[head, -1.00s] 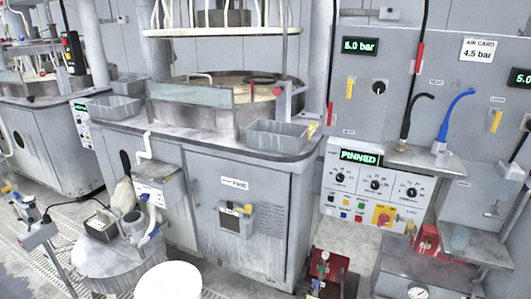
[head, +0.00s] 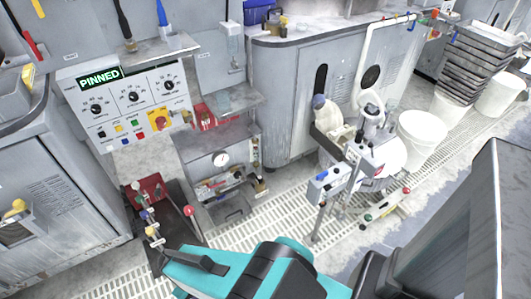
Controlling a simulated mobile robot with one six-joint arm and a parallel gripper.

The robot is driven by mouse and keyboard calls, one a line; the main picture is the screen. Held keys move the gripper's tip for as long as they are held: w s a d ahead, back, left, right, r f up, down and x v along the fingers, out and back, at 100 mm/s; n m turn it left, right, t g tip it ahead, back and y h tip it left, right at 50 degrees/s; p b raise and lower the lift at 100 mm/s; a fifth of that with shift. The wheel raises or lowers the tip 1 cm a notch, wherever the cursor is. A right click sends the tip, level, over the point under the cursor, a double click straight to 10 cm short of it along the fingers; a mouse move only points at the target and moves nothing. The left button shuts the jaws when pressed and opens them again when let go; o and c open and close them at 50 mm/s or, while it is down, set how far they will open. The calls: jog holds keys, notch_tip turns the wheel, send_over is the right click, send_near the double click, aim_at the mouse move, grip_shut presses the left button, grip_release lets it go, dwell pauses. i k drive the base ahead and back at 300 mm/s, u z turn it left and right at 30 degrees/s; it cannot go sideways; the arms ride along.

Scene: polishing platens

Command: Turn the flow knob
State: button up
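My teal and black arm (head: 245,270) enters at the bottom centre, well below the panel. I cannot make out my gripper's fingers in this view.
A red device with small valves (head: 149,195) sits below the panel. A stand with a pale blue box (head: 325,187) and a white bucket (head: 421,138) stand at right. Grated floor (head: 285,215) lies between.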

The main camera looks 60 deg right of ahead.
aim_at(237, 174)
jog(key=u, duration=1.6)
jog(key=k, duration=0.1)
jog(key=z, duration=2.95)
jog(key=k, duration=0.9)
jog(key=u, duration=0.15)
jog(key=i, duration=0.6)
